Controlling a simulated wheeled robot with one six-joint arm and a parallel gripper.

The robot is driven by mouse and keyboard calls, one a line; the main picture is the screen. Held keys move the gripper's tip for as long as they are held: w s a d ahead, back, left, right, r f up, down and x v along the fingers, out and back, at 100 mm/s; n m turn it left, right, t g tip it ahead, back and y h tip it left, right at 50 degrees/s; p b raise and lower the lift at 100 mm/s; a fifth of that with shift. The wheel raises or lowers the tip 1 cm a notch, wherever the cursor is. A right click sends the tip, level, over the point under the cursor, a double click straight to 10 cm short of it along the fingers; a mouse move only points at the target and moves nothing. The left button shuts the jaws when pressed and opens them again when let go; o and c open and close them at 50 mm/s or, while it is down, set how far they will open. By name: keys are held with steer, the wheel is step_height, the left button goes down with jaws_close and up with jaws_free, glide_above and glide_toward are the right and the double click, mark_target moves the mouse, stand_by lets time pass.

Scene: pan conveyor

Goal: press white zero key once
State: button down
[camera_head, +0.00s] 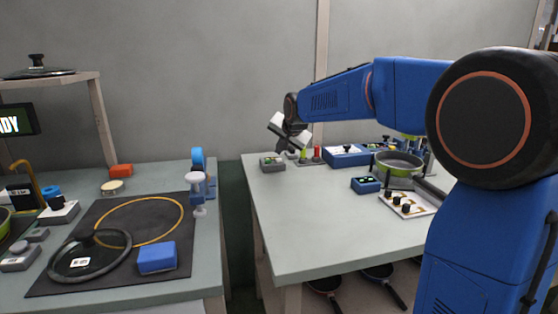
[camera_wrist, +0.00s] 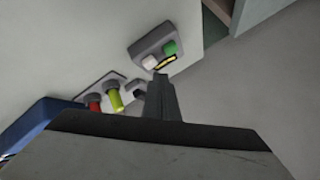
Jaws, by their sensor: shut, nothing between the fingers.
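A small grey box (camera_wrist: 152,46) carries a white key (camera_wrist: 149,62) and a green key (camera_wrist: 169,47), with a yellow-edged label beside them. The box also shows in the head view (camera_head: 272,163), near the far left corner of the right-hand table, where its keys are too small to tell apart. My gripper (camera_wrist: 161,78) is shut and empty. In the wrist view its fingertips appear just beside the label and close to the white key; I cannot tell the gap in height. No marking is readable on the white key.
Red and yellow-green upright knobs (camera_wrist: 114,97) stand on a grey plate left of my fingers. A blue box (camera_head: 346,154), a green pan (camera_head: 398,164) and a white knob panel (camera_head: 408,204) are further right. The front of the right-hand table (camera_head: 310,235) is clear.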

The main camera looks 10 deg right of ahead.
steer(key=shift+f, duration=0.25)
steer(key=shift+f, duration=0.2)
steer(key=shift+f, duration=0.45)
stand_by(0.8)
steer(key=shift+r, duration=0.9)
steer(key=shift+r, duration=2.5)
